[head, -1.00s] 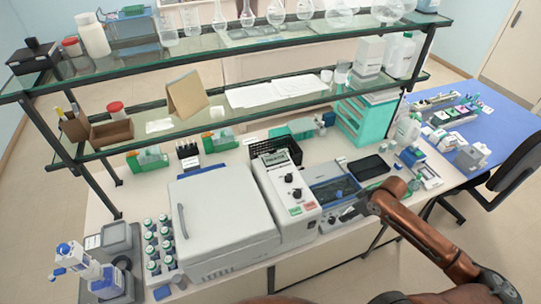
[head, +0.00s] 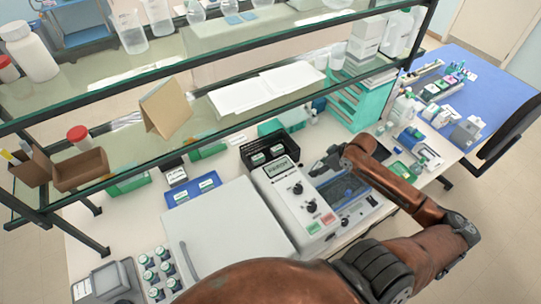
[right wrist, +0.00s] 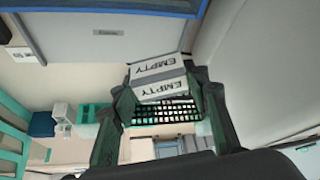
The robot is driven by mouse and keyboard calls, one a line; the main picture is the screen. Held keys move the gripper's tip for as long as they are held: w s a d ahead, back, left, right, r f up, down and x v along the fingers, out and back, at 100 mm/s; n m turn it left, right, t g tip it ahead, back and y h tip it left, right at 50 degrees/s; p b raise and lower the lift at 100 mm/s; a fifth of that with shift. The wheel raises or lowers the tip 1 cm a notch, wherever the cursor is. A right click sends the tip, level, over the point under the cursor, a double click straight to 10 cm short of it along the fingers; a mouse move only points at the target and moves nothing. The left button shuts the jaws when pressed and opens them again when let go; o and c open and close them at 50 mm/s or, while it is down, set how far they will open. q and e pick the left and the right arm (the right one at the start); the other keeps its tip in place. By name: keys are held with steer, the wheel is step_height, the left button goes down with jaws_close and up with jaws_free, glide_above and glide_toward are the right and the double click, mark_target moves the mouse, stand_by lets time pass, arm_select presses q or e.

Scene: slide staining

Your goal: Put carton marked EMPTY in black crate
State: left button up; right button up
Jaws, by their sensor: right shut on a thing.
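The crate's black mesh (right wrist: 165,112) shows just below the carton there; I cannot tell the gap. In the head view the crate stands behind the machine with small pale things in it, and the carton cannot be made out. My left gripper is not in view.
A grey machine (head: 297,195) with knobs stands in front of the crate. A large white box (head: 225,228) and a blue tray (head: 178,198) are to its left. Glass shelves (head: 230,105) overhang the back of the bench. Teal drawers (head: 362,105) stand at the right.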

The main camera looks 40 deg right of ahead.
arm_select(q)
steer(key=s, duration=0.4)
arm_select(e)
steer(key=w+a+f+t+p, duration=0.1)
steer(key=w+a+t+p, duration=0.3)
steer(key=w, duration=1.4)
steer(key=w+f, duration=0.1)
steer(key=f, duration=0.1)
steer(key=a+f+g, duration=0.1)
steer(key=f, duration=0.1)
steer(key=w+a+f+g, duration=0.1)
steer(key=f, duration=0.1)
steer(key=shift+w+f+y+b, duration=0.15)
steer(key=shift+w+y+b, duration=0.15)
steer(key=shift+y, duration=0.1)
steer(key=f+g+p, duration=0.1)
steer(key=w+f+g+h+p, duration=0.1)
steer(key=g+p, duration=0.1)
steer(key=shift+a+f+g, duration=0.1)
steer(key=shift+a+g, duration=0.05)
steer(key=shift+g, duration=0.15)
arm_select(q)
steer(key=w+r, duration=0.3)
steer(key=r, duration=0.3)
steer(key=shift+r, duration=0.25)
